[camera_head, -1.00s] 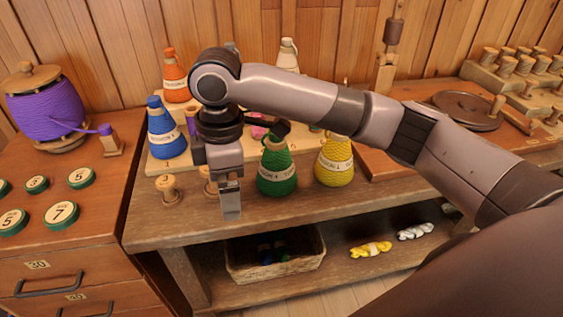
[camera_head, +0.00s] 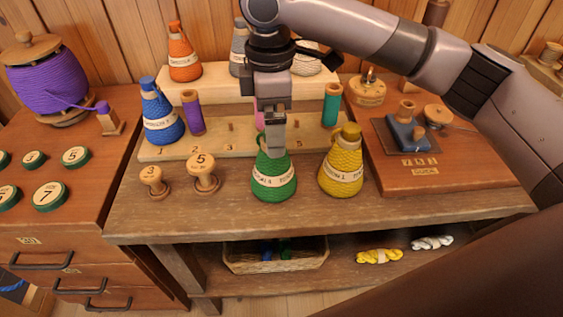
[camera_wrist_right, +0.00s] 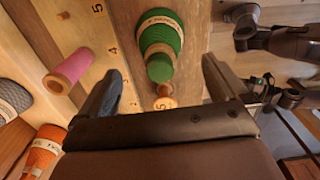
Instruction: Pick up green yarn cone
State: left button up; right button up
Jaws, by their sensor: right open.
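The green yarn cone (camera_head: 273,178) stands upright on the wooden bench, with a pale label band around its body. My right gripper (camera_head: 275,152) is above and in front of it in the head view and hides part of its top. In the right wrist view the green cone (camera_wrist_right: 161,40) lies beyond the two spread fingers, its tip pointing towards the gap between them. The right gripper (camera_wrist_right: 160,85) is open and empty there.
A yellow cone (camera_head: 342,165) stands close on the right. Two wooden spools, marked 3 (camera_head: 154,181) and 5 (camera_head: 203,173), stand on the left. Behind is a numbered board (camera_head: 215,142) with blue cone (camera_head: 160,118), purple spool (camera_head: 193,113) and teal spool (camera_head: 331,104). Bench front is clear.

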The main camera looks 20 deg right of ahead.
aim_at(273, 164)
notch_tip(273, 164, down, 7)
jog(key=shift+b, duration=0.4)
jog(key=c, duration=1.9)
